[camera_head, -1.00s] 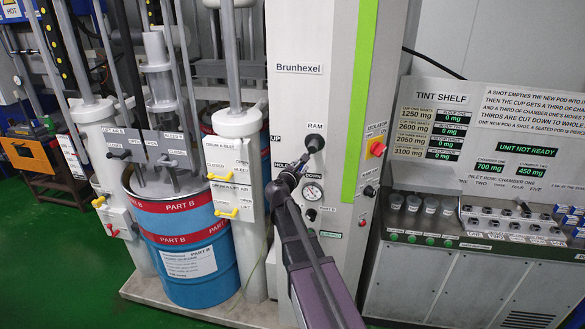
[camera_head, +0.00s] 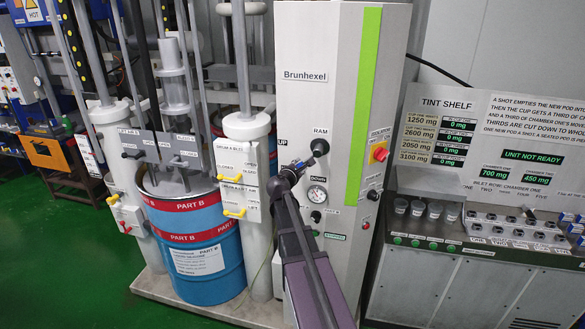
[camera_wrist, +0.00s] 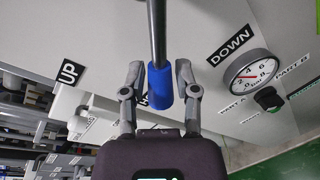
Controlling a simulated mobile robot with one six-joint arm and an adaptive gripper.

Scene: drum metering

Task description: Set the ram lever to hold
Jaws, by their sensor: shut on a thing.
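The ram lever (camera_head: 319,147) is on the white Brunhexel cabinet, below the RAM label, with its dark pivot at the upper right and its arm slanting down-left. In the wrist view the lever is a black rod with a blue grip (camera_wrist: 160,88). My gripper (camera_head: 298,166) is shut on the blue grip, which lies between its two fingers (camera_wrist: 160,78). The UP label (camera_wrist: 69,72) is left of the lever and the DOWN label (camera_wrist: 230,46) right of it. A label between them, mostly hidden behind the grip and left finger, lies by the lever's end.
A pressure gauge (camera_head: 316,194) sits just below the lever. A red stop button on yellow (camera_head: 379,154) is to the right. The blue Part B drum (camera_head: 203,245) and valve panels with yellow handles stand left. The tint shelf (camera_head: 480,140) is at the right.

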